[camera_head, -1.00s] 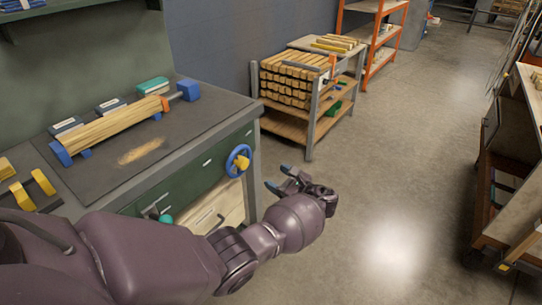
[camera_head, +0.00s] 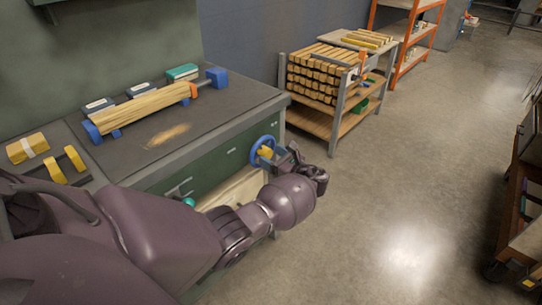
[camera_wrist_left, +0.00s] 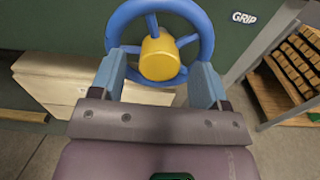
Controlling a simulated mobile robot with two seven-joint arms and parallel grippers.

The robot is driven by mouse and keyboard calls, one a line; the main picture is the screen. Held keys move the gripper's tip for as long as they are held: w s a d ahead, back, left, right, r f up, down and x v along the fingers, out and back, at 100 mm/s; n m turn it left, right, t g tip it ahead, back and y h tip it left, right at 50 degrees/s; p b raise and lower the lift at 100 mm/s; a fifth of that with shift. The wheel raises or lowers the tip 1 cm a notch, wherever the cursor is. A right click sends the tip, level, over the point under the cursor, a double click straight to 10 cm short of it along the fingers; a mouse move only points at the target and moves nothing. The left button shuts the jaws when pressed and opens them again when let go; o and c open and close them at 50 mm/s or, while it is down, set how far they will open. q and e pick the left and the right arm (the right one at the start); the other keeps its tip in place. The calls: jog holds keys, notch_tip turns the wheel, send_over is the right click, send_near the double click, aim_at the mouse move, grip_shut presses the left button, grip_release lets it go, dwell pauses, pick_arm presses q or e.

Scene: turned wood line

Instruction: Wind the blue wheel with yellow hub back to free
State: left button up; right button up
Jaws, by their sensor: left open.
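The blue wheel (camera_head: 256,159) with its yellow hub (camera_head: 266,153) is on the green front of the workbench, near its right end. In the left wrist view the wheel (camera_wrist_left: 122,17) fills the upper middle, with the yellow hub (camera_wrist_left: 159,56) facing me. My left gripper (camera_head: 277,153) is open at the wheel. In the left wrist view its two blue fingers (camera_wrist_left: 158,82) stand on either side of the hub, over the lower part of the wheel. I cannot tell whether they touch it. My right gripper is not in view.
A rack of stacked wood (camera_head: 322,75) stands beyond the bench.

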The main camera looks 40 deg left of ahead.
pick_arm(q)
jog(key=shift+a, duration=0.6)
jog(key=c, duration=0.9)
